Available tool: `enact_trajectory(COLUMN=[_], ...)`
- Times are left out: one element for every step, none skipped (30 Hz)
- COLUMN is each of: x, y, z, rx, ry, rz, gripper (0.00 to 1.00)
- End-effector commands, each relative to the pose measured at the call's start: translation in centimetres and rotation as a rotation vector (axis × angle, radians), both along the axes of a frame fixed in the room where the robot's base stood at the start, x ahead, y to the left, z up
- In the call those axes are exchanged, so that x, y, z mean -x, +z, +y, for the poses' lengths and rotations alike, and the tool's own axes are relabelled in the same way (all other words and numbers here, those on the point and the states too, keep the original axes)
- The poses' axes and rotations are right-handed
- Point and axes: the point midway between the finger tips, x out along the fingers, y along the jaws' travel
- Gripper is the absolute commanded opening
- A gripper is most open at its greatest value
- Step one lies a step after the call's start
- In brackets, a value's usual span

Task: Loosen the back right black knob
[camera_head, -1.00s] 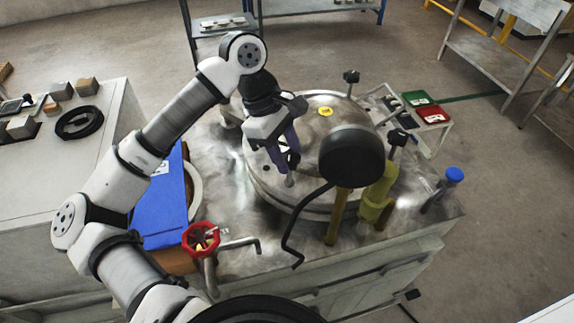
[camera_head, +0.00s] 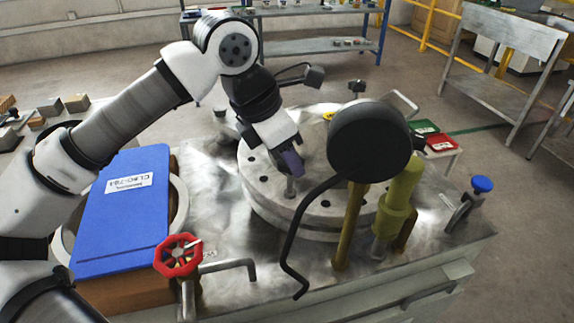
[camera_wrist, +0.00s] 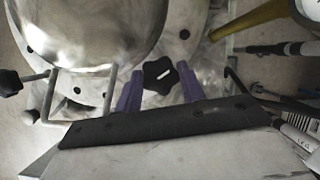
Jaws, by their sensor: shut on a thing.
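A round steel vessel lid (camera_head: 262,186) stands on a metal bench. My gripper (camera_head: 290,163) is low over the lid's near left part, above a short upright metal post (camera_head: 290,187). In the wrist view, a lobed black knob (camera_wrist: 160,75) with a pale slot sits between my two purple fingers, and my gripper (camera_wrist: 160,92) is shut on it. In the head view this knob is hidden by the fingers. Another black knob (camera_head: 357,87) stands at the lid's far edge. A black knob also shows at the left edge of the wrist view (camera_wrist: 9,82).
A large black round gauge (camera_head: 369,141) with a bent black tube stands close right of my gripper. A yellow-green valve body (camera_head: 398,200) is below it. A red handwheel (camera_head: 178,255) and blue binder (camera_head: 122,210) are at left. A blue-capped valve (camera_head: 482,184) is at right.

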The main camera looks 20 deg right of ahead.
Motion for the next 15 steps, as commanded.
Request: enact_trajectory(x=[0.06, 0.07, 0.08, 0.09, 0.1, 0.12, 0.13, 0.13, 0.14, 0.14, 0.15, 0.15, 0.17, 0.16, 0.17], y=[-0.36, -0.34, -0.31, -0.29, -0.27, -0.25, -0.23, -0.21, -0.19, -0.18, -0.15, -0.14, -0.12, -0.1, -0.09], z=[0.05, 0.05, 0.06, 0.07, 0.07, 0.04, 0.03, 0.01, 0.01, 0.01, 0.01, 0.02, 0.02, 0.02, 0.02], rx=[-0.003, -0.003, -0.003, -0.004, -0.003, -0.003, -0.003, -0.003, -0.002, -0.002, -0.002, -0.003, -0.003, -0.003, -0.003], ry=[0.033, 0.054, 0.081, 0.098, 0.115, 0.136, 0.15, 0.163, 0.179, 0.189, 0.199, 0.21, 0.217, 0.224, 0.231], rz=[-0.002, -0.002, -0.001, -0.001, 0.0, -0.001, 0.0, 0.0, 0.0, 0.001, 0.001, 0.001, 0.001, 0.001, 0.001], gripper=[0.17, 0.17, 0.17, 0.17, 0.17, 0.17, 0.17, 0.17, 0.17, 0.17, 0.17, 0.17, 0.17, 0.17, 0.17])
